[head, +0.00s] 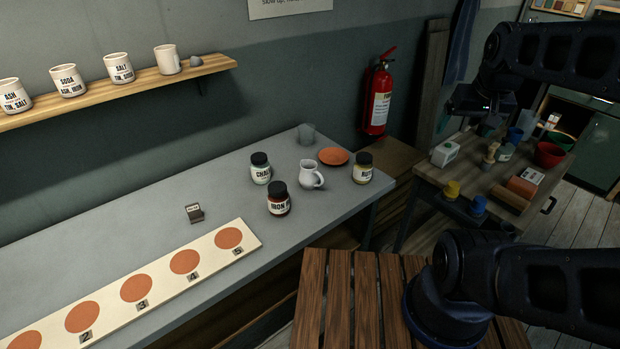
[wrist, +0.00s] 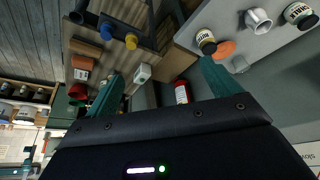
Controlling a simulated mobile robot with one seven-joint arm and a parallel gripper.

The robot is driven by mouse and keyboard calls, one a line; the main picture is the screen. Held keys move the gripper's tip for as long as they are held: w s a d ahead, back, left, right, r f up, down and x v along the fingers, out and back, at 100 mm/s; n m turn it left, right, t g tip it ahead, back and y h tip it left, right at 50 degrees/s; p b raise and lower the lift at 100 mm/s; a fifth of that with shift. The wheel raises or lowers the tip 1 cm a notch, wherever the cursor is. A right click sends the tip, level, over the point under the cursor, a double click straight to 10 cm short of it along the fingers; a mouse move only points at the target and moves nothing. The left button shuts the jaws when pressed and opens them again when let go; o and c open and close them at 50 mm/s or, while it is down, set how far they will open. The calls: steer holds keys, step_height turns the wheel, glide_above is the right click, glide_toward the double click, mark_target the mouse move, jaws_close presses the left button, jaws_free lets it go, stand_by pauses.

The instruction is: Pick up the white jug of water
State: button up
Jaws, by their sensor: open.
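The white jug (head: 311,175) stands upright on the grey table, among several dark-lidded jars. Its handle is on the right side in the head view. It also shows in the wrist view (wrist: 258,20), near the top right. Whether it holds water cannot be seen. My gripper (wrist: 158,88) is open and empty, its two greenish fingers spread apart in the wrist view. In the head view my gripper (head: 470,105) is at the upper right, dark and partly unclear, well to the right of the jug and over the side table.
A chalk jar (head: 260,168), an iron jar (head: 278,199) and a yellow-labelled jar (head: 363,168) stand close around the jug. An orange disc (head: 333,156) and a clear glass (head: 307,134) are behind it. A fire extinguisher (head: 378,97) hangs on the wall between table and gripper.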

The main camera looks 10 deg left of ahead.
steer(key=w+a+f+n+g, duration=0.1)
steer(key=w+a+n, duration=0.5)
steer(key=w, duration=0.4)
steer(key=n+g, duration=0.4)
steer(key=n, duration=0.9)
glide_above(312, 178)
steer(key=w+a, duration=0.1)
steer(key=w, duration=0.2)
step_height(312, 178, down, 22)
steer(key=shift+f, duration=4.95)
steer(key=shift+c, duration=0.4)
steer(key=c, duration=1.2)
